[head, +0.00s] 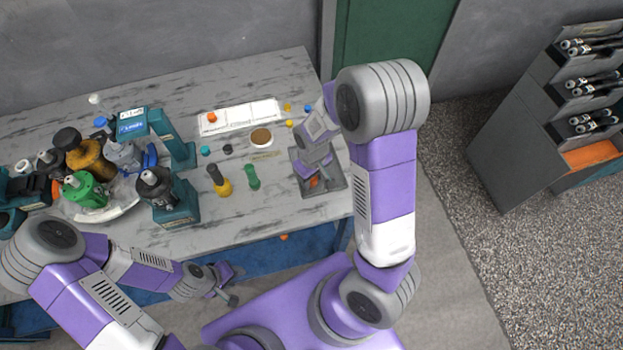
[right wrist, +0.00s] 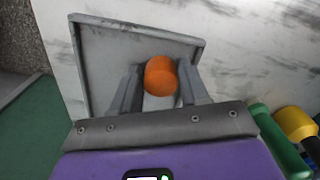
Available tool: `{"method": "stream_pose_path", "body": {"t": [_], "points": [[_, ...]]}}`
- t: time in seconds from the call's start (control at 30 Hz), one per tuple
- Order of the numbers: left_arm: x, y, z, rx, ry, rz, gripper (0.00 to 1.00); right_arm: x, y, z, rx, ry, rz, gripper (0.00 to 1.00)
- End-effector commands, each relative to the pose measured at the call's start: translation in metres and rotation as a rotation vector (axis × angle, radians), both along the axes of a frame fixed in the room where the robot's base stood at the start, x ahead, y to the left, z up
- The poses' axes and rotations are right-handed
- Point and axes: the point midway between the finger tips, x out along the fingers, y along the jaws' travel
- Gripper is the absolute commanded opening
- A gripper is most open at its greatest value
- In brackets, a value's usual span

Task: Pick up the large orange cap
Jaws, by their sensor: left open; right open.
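The large orange cap (right wrist: 161,77) stands in a shallow grey tray (right wrist: 90,62) in the right wrist view. In the head view a bit of the cap (head: 313,181) shows under my right gripper (head: 312,170), which hides most of it and part of the tray (head: 333,186). My right gripper (right wrist: 158,92) is open, with one finger on each side of the cap. I cannot tell whether the fingers touch it. My left gripper (head: 229,287) is open and empty in front of the table's front edge.
A green bottle (head: 252,177) and a yellow bottle (head: 220,182) stand left of the tray. A round brown-topped dish (head: 261,138) and a white tray (head: 240,116) lie behind. Motors and teal stands (head: 178,207) crowd the table's left side. A smaller orange piece (head: 212,117) sits on the white tray.

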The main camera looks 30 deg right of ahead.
Motion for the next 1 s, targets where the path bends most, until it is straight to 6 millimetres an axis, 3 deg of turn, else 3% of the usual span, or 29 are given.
{"method": "stream_pose_path", "body": {"t": [0.1, 0.33, 0.67, 1.0], "points": [[0.000, 0.000, 0.001, 0.000, 0.000, 0.000, 0.43, 0.000, 0.000, 0.001, 0.000, 0.000, 0.000, 0.45], [0.000, 0.000, 0.001, 0.000, 0.000, 0.000, 0.43, 0.000, 0.000, 0.001, 0.000, 0.000, 0.000, 0.10], [0.000, 0.000, 0.004, 0.000, 0.000, 0.000, 0.43, 0.001, 0.000, 0.011, 0.000, -0.003, 0.000, 0.10], [0.000, 0.000, 0.026, 0.000, 0.000, 0.000, 0.43, 0.001, 0.000, 0.078, 0.001, -0.006, 0.000, 0.10]]}}
